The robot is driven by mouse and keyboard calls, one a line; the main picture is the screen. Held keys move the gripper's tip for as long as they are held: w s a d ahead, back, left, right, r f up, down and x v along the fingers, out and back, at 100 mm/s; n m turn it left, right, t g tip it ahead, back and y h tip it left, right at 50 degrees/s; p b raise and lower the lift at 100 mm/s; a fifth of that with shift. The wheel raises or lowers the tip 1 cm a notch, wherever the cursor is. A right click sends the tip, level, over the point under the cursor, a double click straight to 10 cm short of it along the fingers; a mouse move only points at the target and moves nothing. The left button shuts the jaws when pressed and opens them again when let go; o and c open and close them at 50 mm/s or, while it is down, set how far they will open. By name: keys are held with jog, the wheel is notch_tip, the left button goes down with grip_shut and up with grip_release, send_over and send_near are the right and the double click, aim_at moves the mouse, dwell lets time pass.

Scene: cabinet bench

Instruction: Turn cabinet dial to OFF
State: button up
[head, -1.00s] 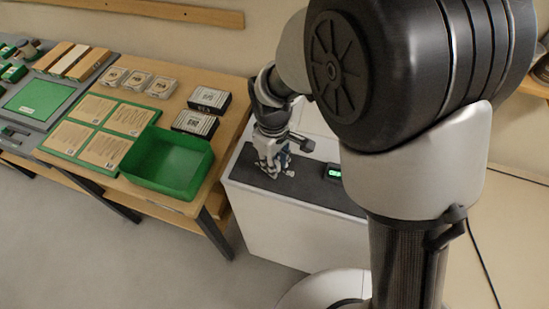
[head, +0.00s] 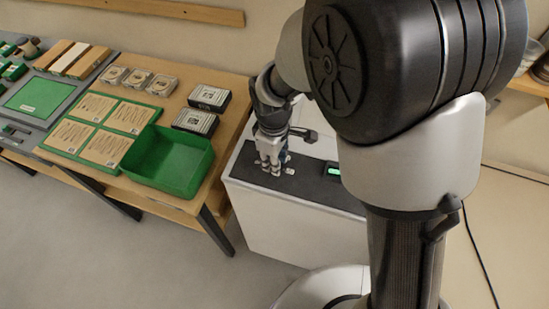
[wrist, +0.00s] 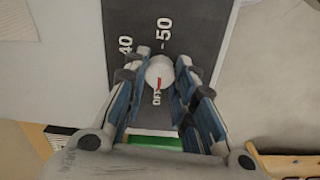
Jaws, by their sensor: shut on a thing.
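My gripper (head: 272,162) points down at the dark top panel (head: 308,181) of the white cabinet (head: 285,222). In the wrist view, a round pale dial (wrist: 160,72) sits between the fingers of my gripper (wrist: 161,76), which are shut on its sides. A red mark on the dial points down, toward the printed word OFF (wrist: 157,96). The numbers 40 and 50 are printed farther up the panel. In the head view the fingers hide most of the dial.
A small display (head: 332,170) with a green light stands right of my gripper on the panel. To the left, a wooden table (head: 222,128) holds a green bin (head: 168,162), boxes and cards. My arm hides the cabinet's right part.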

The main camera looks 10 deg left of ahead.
jog(key=o, duration=1.1)
notch_tip(320, 180, up, 12)
jog(key=shift+s+r, duration=0.1)
jog(key=shift+s, duration=0.05)
